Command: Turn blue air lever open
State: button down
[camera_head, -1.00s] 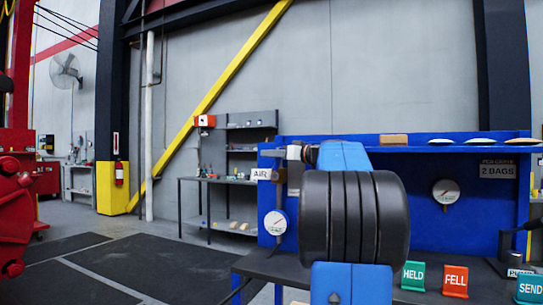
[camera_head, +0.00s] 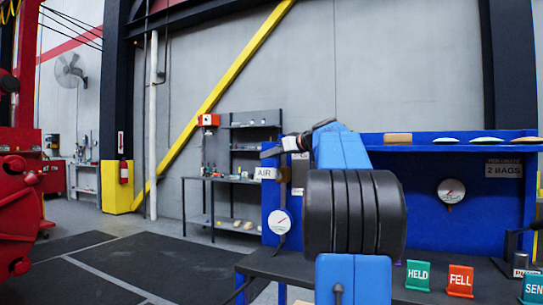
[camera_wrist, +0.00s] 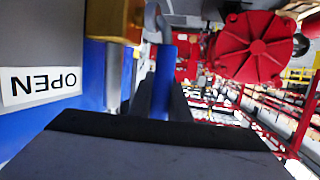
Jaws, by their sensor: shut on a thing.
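The blue air lever (camera_wrist: 163,82) shows in the wrist view as a narrow blue bar rising from between my dark fingers. My gripper (camera_wrist: 160,108) is shut on it. The lever's upper end lies near a grey metal hook and the brass-coloured valve body (camera_wrist: 112,18). A white OPEN label (camera_wrist: 42,84), upside down in this view, is to the left of the lever. In the head view, my gripper (camera_head: 271,152) is small, beside the blue panel's left edge above the AIR sign (camera_head: 265,173). The lever cannot be made out there.
A pressure gauge (camera_head: 279,222) is below the AIR sign. The blue bench panel (camera_head: 420,185) extends right, with another gauge (camera_head: 451,191). Green HELD (camera_head: 418,275) and red FELL (camera_head: 460,281) blocks stand on the bench. My arm hides the middle. Floor at left is open.

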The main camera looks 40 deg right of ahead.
jog(key=c, duration=1.7)
grip_release()
jog(key=shift+o, duration=0.2)
jog(key=v, duration=1.7)
jog(key=shift+s, duration=0.2)
